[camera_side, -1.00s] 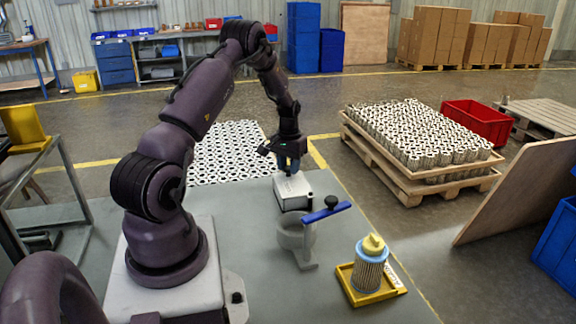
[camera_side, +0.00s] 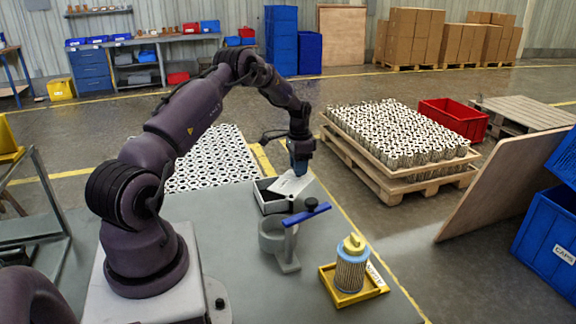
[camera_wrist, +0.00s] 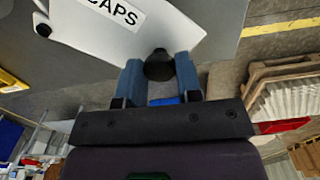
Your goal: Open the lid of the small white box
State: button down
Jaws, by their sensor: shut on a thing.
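The small white box (camera_side: 271,207) stands on the grey bench, its dark inside showing at the left of its top. Its white lid (camera_side: 291,184) is swung up and tilted, over the right part of the box. In the wrist view the lid (camera_wrist: 190,42) carries a CAPS label and a black knob (camera_wrist: 158,65) at its edge. My gripper (camera_side: 299,172) is at the lid's upper right edge. In the wrist view its blue fingers (camera_wrist: 158,72) are shut on the black knob. The box's inside is mostly hidden by the lid in the side view.
A grey ring holder (camera_side: 272,237) with a blue-handled lever (camera_side: 307,214) stands close in front of the box. A yellow tray (camera_side: 345,299) holds a filter cartridge (camera_side: 351,268) at the front right. A pallet of cartridges (camera_side: 398,180) stands beyond the bench.

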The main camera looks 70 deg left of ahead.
jog(key=w+d+m, duration=0.3)
jog(key=w+m, duration=0.1)
jog(key=m, duration=0.1)
jog(key=shift+d+m, duration=0.3)
jog(key=shift+d, duration=0.1)
jog(key=shift+w+d+m, duration=0.25)
jog(key=shift+d+m, duration=0.3)
jog(key=shift+m, duration=0.05)
jog(key=shift+w+d+m, duration=0.25)
jog(key=shift+d+m, duration=0.25)
jog(key=shift+m, duration=0.1)
jog(key=shift+w+d+m, duration=0.25)
jog(key=shift+d+m, duration=0.9)
jog(key=shift+m, duration=0.05)
jog(key=c, duration=0.8)
grip_release()
